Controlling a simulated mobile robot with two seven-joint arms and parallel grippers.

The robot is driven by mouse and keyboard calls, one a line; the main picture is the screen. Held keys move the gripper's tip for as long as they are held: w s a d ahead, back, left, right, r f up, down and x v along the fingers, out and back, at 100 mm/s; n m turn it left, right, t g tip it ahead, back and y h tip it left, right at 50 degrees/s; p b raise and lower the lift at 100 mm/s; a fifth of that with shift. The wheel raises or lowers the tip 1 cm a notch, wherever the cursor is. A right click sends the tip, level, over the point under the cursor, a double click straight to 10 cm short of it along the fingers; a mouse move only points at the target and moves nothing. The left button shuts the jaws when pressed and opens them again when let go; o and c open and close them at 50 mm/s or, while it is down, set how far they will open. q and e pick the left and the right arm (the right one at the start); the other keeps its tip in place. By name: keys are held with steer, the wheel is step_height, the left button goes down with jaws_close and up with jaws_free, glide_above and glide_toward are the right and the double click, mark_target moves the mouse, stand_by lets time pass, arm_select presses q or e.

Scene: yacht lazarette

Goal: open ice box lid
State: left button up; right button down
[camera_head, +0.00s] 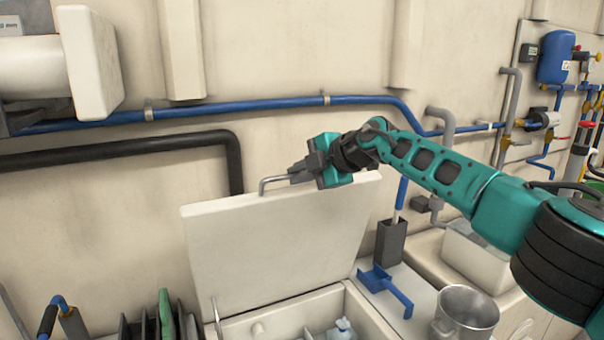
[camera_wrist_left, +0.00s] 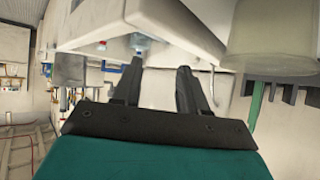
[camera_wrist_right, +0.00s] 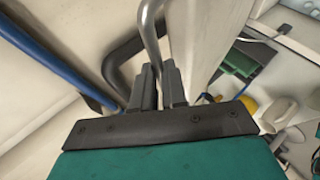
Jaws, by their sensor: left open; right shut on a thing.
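The ice box lid (camera_head: 275,240) is a pale, flat panel. It stands raised and steep in the head view, above the open ice box (camera_head: 370,318), where pale bottle-like items partly show. A grey bar handle (camera_head: 268,183) is on the lid's upper edge. My right gripper (camera_head: 298,171) is shut on this handle; the right wrist view shows the handle (camera_wrist_right: 152,22) at its fingertips (camera_wrist_right: 160,75). My left gripper (camera_wrist_left: 157,82) is open and empty in the left wrist view, outside the head view.
A blue pipe (camera_head: 270,105) and a black pipe (camera_head: 130,149) run along the wall behind the lid. A metal pot (camera_head: 466,313) and a blue bracket-like item (camera_head: 385,287) stand right of the box. Racked items (camera_head: 150,325) stand to its left.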

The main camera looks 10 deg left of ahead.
steer(key=c, duration=1.2)
jaws_free()
steer(key=shift+d, duration=0.15)
steer(key=b+v, duration=0.2)
steer(key=v, duration=1)
steer(key=shift+s+d+r+b, duration=0.2)
steer(key=shift+d+r+b, duration=0.05)
steer(key=shift+b, duration=0.05)
